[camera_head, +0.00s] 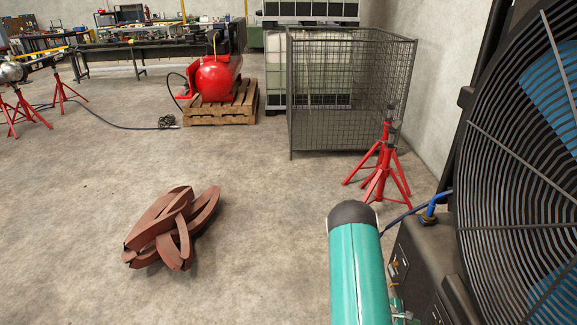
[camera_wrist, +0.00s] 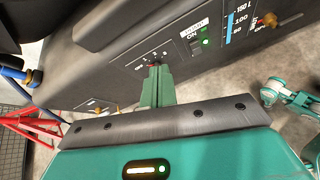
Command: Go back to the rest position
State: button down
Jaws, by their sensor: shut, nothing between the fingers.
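My gripper (camera_wrist: 157,72) shows in the wrist view with its green fingers together and nothing between them. The fingertips are right in front of a dial on the dark control panel (camera_wrist: 115,85); I cannot tell whether they touch it. The panel also has a lit green switch (camera_wrist: 203,42) and a blue scale (camera_wrist: 230,22). In the head view the panel (camera_head: 405,270) sits beside the large fan (camera_head: 520,150). My teal arm stands in front of it and the gripper is mostly hidden there.
A pile of brown curved pieces (camera_head: 172,228) lies on the floor at the left. A red tank (camera_head: 215,78) sits on a pallet (camera_head: 222,108).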

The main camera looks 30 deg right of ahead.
jog(key=w+a+r+m+t+y, duration=0.1)
jog(key=w+a+r+m, duration=0.25)
jog(key=a+r, duration=0.45)
jog(key=w+a+r+m+t+y, duration=0.1)
jog(key=w+a+r+m, duration=0.2)
jog(key=r, duration=0.9)
jog(key=w+a+r+m+t+y, duration=0.1)
jog(key=w+a+r+m, duration=0.1)
jog(key=w+a+r, duration=0.6)
jog(key=s+a+r+t+y, duration=0.3)
jog(key=s+a+r, duration=0.3)
jog(key=a+r, duration=0.4)
jog(key=s+a+r+m+t+y, duration=0.1)
jog(key=s+a+r+t+y, duration=0.3)
jog(key=a+r, duration=0.6)
jog(key=s+a, duration=0.2)
jog(key=a, duration=0.4)
jog(key=shift+s+y, duration=0.35)
jog(key=shift+y, duration=0.05)
jog(key=shift+d+m, duration=0.2)
jog(key=shift+m, duration=0.05)
